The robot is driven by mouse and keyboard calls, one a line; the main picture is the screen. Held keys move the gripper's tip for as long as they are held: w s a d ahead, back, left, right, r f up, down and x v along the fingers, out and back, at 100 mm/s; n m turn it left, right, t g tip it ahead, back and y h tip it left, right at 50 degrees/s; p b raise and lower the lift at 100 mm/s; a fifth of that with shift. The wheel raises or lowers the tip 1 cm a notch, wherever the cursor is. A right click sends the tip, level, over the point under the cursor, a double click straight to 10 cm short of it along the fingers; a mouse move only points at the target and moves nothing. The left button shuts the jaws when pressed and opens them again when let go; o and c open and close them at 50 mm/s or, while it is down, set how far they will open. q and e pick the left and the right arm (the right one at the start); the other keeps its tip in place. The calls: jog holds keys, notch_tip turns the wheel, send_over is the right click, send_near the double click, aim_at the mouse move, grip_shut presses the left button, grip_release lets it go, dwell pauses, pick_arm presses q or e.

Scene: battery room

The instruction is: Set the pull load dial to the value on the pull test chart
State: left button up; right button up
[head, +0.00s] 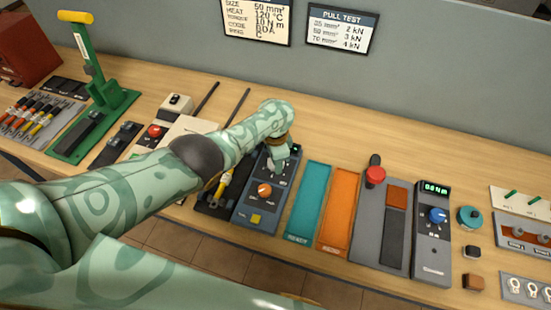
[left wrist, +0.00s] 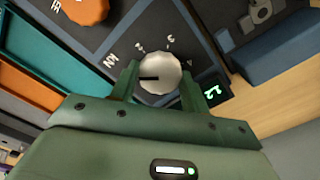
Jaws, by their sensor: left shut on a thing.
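The pull test chart (head: 341,30) hangs on the back wall and reads 35 mm² 2 kN, 50 mm² 3 kN, 70 mm² 4 kN. The pull load dial (left wrist: 166,76) is a pale round knob with a black pointer mark, on a dark blue-grey panel (head: 247,212). Marks kN, 2, 3 and 4 surround it; its pointer lies to the left in the wrist view, short of the 2. My left gripper (head: 280,160) is shut on the dial, one finger on each side (left wrist: 160,74). In the head view the gripper hides the dial. My right gripper is not in view.
A work card (head: 257,20) lists size 50 mm². A green display (left wrist: 211,92) beside the dial seems to read 1.2.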

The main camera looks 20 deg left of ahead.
pick_arm(q)
jog(key=m, duration=0.5)
jog(key=shift+d+m, duration=0.1)
jog(key=shift+m, duration=0.2)
jog(key=m, duration=0.4)
jog(key=shift+m, duration=0.3)
jog(key=m, duration=1.4)
jog(key=shift+f+m+b, duration=0.1)
jog(key=shift+m+b, duration=0.2)
jog(key=m, duration=0.4)
jog(key=shift+b, duration=0.35)
jog(key=m+b, duration=0.1)
jog(key=m, duration=0.1)
jog(key=shift+f+m, duration=0.15)
jog(key=shift+m, duration=0.25)
jog(key=shift+m+b, duration=1.4)
jog(key=shift+b, duration=0.05)
